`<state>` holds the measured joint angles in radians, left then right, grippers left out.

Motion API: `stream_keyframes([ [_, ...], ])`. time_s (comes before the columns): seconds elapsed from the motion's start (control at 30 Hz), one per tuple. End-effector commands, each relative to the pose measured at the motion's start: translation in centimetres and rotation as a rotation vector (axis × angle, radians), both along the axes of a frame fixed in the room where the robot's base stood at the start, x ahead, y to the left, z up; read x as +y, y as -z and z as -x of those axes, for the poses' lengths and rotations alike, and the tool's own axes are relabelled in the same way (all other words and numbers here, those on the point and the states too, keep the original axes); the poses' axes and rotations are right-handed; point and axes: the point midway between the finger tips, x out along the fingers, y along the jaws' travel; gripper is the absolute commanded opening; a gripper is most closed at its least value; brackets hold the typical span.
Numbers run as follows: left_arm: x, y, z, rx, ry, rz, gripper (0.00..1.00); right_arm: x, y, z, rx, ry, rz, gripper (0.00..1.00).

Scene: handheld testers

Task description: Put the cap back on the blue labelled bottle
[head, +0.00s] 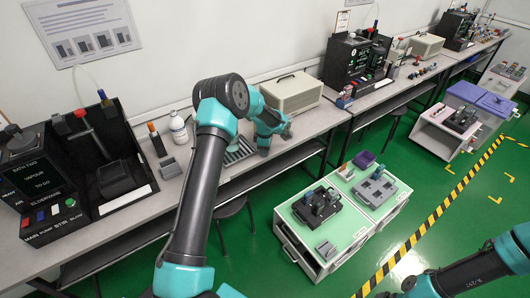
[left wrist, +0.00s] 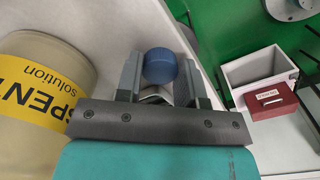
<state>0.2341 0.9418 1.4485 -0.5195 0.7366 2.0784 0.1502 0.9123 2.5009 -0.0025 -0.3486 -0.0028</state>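A round blue cap (left wrist: 160,66) sits between the fingertips of my left gripper (left wrist: 160,78), with both fingers against its sides. In the head view my left gripper (head: 285,129) is over the bench edge, partly hidden by its own wrist, and the cap cannot be made out. A large pale bottle (left wrist: 75,55) with a yellow label reading "solution" stands close to the left of the gripper in the left wrist view. A small white bottle (head: 178,128) stands on the bench in the head view. No blue label can be made out. My right gripper is out of view.
A grey tray (head: 238,150) lies on the bench beside my left wrist, with a beige box (head: 293,92) behind. A black tester (head: 95,150) stands at left. A white bin (left wrist: 262,66) and a red box (left wrist: 272,99) show in the wrist view. A low cabinet (head: 330,245) stands on the green floor.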

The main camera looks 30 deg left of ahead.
Motion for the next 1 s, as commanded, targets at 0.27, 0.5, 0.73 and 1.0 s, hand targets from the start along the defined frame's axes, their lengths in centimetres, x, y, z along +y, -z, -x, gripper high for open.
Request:
stream_keyframes([
  [0.27, 0.0, 0.0, 0.0, 0.0, 0.0, 0.0, 0.12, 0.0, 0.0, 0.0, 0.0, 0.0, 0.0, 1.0],
  [0.5, 0.0, -0.2, 0.0, -0.001, 0.0, 0.0, 0.12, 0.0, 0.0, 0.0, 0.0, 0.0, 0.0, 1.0],
  [0.73, 0.0, -2.0, -0.1, -0.003, 0.001, -0.001, 0.12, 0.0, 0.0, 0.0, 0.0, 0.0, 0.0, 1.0],
  [1.0, -0.9, -3.8, 1.4, 0.001, 0.002, 0.0, 0.12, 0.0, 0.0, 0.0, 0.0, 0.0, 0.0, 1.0],
])
